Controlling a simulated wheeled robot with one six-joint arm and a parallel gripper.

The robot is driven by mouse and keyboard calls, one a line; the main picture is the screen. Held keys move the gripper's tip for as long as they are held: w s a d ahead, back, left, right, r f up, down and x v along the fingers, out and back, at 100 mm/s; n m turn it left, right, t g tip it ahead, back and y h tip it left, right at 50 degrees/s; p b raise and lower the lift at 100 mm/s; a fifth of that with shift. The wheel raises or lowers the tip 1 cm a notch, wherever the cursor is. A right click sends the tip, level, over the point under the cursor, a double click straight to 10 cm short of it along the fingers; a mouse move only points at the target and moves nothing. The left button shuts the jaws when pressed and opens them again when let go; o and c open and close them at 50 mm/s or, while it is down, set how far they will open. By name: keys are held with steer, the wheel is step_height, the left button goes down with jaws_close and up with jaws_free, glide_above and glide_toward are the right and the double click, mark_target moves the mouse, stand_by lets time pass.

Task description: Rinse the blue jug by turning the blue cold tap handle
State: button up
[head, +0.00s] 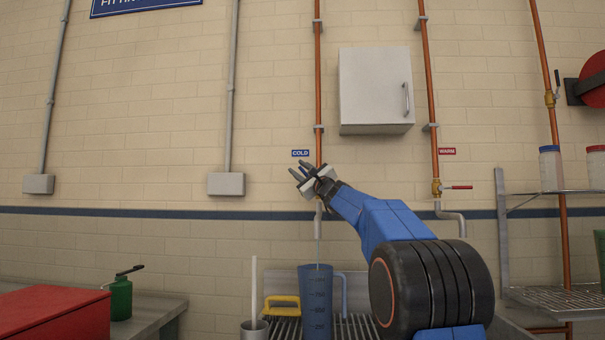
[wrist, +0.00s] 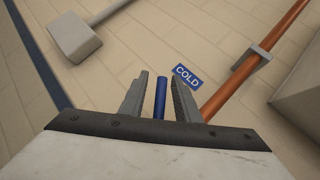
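The blue jug (head: 317,302) stands upright on the slatted rack under the cold tap's spout (head: 318,226), its handle to the right. A thin pale stream runs from the spout down into the jug. My gripper (head: 297,173) is up at the cold tap, just below the blue COLD label (head: 300,153). In the wrist view, the blue cold tap handle (wrist: 160,97) lies between the two fingers of my gripper (wrist: 160,90). Narrow gaps show on both sides of the handle, so the fingers are open around it. My gripper and arm hide the tap body in the head view.
The warm tap's red handle (head: 458,187) is to the right. A white cabinet (head: 375,90) hangs above. A yellow-handled object (head: 282,300) and a grey cup (head: 254,329) with a white rod stand left of the jug. Shelving (head: 560,298) is at the right.

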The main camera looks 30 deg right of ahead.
mark_target(305, 172)
steer(key=v, duration=1.7)
steer(key=shift+s, duration=0.25)
stand_by(1.6)
steer(key=s+d+r+m+g, duration=0.1)
steer(key=s+r+m+g, duration=0.1)
steer(key=s+r+g, duration=0.35)
steer(key=w, duration=0.6)
steer(key=w+a, duration=0.1)
steer(key=w, duration=0.5)
steer(key=w+a, duration=0.1)
steer(key=w, duration=0.5)
steer(key=shift+r, duration=0.35)
steer(key=shift+s, duration=0.1)
jaws_close()
